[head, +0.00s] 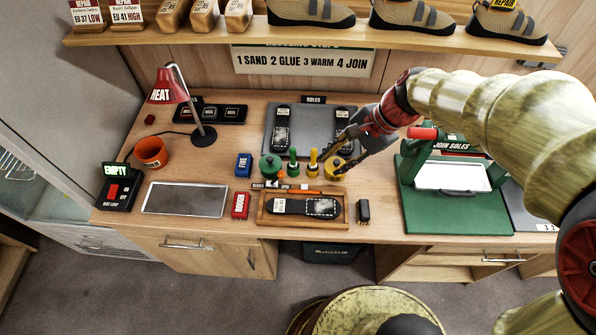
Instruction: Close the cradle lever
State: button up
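A wooden tray-like cradle (262,219) stands at the front middle of the bench with a dark sole (290,206) lying in it. A thin orange bar (300,192) runs along its back edge; I cannot tell whether this is the cradle lever. A green press (415,212) marked JOIN SOLES stands at the right, with a red-ended handle (423,133) at its upper left. My gripper (329,169) reaches in from the right, above and behind the cradle near the yellow-topped pots. Its fingers look apart, with nothing clearly between them.
A grey mat (306,122) with soles lies behind. A red lamp (168,87) stands left. A shoe shelf (230,32) hangs above.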

aim_at(277, 179)
jog(key=w+a+f+m, duration=0.1)
jog(key=f, duration=0.1)
jog(key=w+a+f+m+y, duration=0.1)
jog(key=w+f+m, duration=0.1)
jog(key=w+a+f+m+g+y, duration=0.1)
jog(key=w+f, duration=0.1)
jog(key=shift+a+f+m+p, duration=0.1)
jog(key=shift+f+m+p, duration=0.25)
jog(key=shift+m, duration=0.05)
jog(key=c, duration=0.5)
jog(key=shift+w+a+f+m, duration=0.2)
jog(key=shift+w+f+m, duration=0.2)
jog(key=shift+f, duration=0.15)
grip_shut()
jog(key=shift+s, duration=0.1)
jog(key=b+x, duration=0.2)
jog(key=x, duration=0.8)
jog(key=shift+a+r, duration=0.1)
jog(key=shift+r, duration=0.05)
jog(key=shift+r+p, duration=0.15)
jog(key=shift+p, duration=0.2)
jog(key=shift+a+r+p, duration=0.1)
jog(key=shift+r+p, duration=0.05)
jog(key=shift+p, duration=0.2)
